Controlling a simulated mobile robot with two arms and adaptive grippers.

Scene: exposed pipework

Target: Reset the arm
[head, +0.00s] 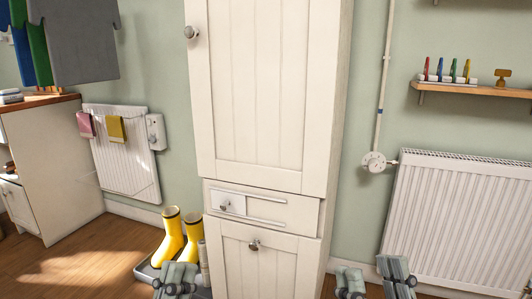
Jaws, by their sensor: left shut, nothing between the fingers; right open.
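My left gripper (178,280) is low in the head view, in front of the yellow boots and left of the tall cupboard. Its grey fingers are together, with nothing seen between them. My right gripper (374,279) is at the bottom edge, right of the cupboard and in front of the wall and radiator. Its two grey fingers stand well apart, with nothing between them. Both arms behind the grippers are mostly out of the picture.
A tall white cupboard (262,90) stands in the middle, with a drawer (290,213) and lower door (275,272). Yellow boots (170,236) stand on a tray at its left. A radiator (465,220), pipe valve (375,162) and shelf (480,89) are right. Open floor (85,265) lies left.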

